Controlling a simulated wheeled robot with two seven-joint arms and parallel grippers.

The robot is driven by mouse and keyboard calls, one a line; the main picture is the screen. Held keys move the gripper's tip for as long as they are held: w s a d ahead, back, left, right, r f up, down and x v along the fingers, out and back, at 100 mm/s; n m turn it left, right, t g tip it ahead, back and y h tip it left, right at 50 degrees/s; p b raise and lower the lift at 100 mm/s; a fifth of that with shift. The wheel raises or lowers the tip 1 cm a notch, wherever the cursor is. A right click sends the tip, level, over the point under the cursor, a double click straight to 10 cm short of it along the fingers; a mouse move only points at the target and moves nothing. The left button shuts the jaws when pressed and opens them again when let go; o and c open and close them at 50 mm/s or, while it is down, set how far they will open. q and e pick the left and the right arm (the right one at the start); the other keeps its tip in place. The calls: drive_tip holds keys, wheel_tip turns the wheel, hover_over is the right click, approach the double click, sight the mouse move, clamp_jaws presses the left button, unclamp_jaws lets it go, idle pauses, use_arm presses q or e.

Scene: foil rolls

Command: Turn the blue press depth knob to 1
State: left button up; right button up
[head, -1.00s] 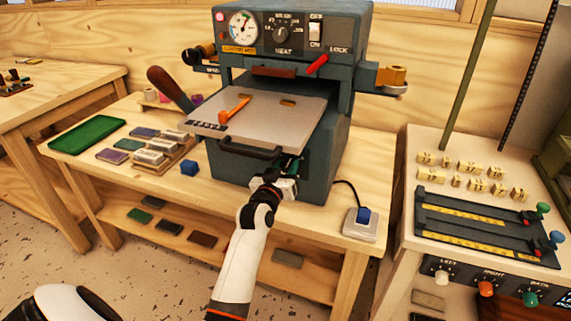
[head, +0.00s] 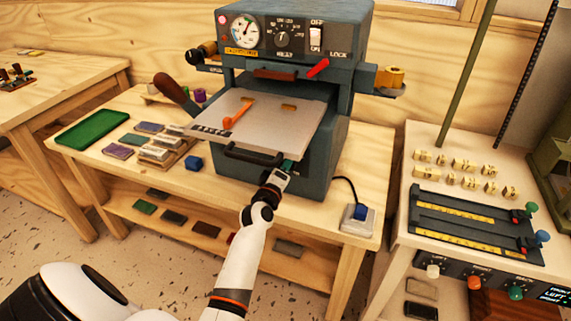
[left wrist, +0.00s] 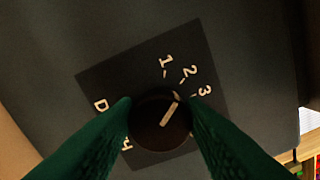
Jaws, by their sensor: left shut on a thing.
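The press (head: 325,150) is a dark blue-grey machine on the wooden bench. On its front, below the tilted plate and handle, my left gripper (head: 288,165) reaches the lower body. In the left wrist view its green fingers (left wrist: 160,118) are shut on both sides of a round knob (left wrist: 148,112). The knob looks dark brown, not blue, with a pale pointer line. The pointer aims up and right, roughly at the 2. The dark label plate (left wrist: 125,75) shows 1, 2 and 3, and letters partly hidden by the fingers. The knob is hidden in the head view. My right gripper is not in view.
The handle (head: 253,157) and plate (head: 265,120) of the press stand just above my gripper. A blue block (head: 194,163), a green tray (head: 92,130) and a switch box (head: 358,220) lie on the bench. A side table (head: 400,190) holds a ruled fixture.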

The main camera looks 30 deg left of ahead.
use_arm(q)
drive_tip(key=shift+f+n+p, duration=0.1)
drive_tip(key=shift+n+p, duration=0.3)
drive_tip(key=shift+n, duration=1.9)
drive_tip(key=o, duration=1)
drive_tip(key=v, duration=1.2)
drive_tip(key=shift+a, duration=0.1)
drive_tip(key=shift+f, duration=0.1)
